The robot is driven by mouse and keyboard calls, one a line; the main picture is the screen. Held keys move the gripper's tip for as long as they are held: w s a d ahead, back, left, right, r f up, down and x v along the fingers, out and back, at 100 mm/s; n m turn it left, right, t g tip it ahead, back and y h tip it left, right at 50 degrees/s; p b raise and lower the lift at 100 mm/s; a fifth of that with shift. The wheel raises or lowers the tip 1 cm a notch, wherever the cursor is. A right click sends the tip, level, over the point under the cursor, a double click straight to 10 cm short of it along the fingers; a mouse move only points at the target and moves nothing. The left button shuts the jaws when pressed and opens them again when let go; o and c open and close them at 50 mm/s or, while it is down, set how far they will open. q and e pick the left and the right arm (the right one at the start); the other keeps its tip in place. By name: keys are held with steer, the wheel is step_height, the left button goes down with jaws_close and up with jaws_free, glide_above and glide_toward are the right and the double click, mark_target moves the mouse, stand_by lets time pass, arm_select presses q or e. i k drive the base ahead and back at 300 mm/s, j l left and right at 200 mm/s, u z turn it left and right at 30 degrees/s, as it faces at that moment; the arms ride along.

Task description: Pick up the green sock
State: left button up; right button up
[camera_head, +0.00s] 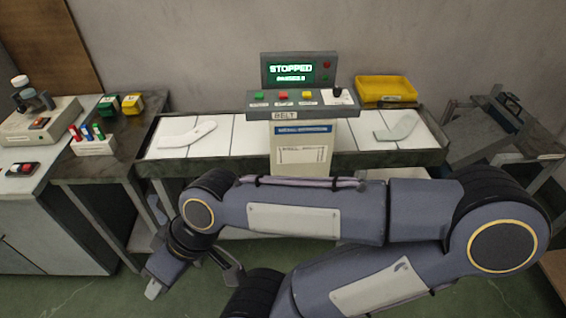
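I see no thing that is clearly a green sock. A pale, flat foot-shaped piece (187,135) lies on the left part of the belt. A greyer one (397,127) lies on the right part, and I cannot tell whether either is a bare board or carries a sock. My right gripper (194,281) is at the lower left, in front of and below the belt's left end. Its fingers are spread apart, with floor showing between them. My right arm crosses the picture and hides the front of the belt stand. My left gripper is not in view.
The conveyor belt (240,135) runs along the wall, with a control panel reading STOPPED (291,69) at its middle. A yellow bin (386,89) stands behind it. A side table at left holds a pen holder (94,146) and small boxes (121,104). A grey cart stands at right.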

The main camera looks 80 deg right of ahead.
mark_target(406, 126)
steer(key=z, duration=2.15)
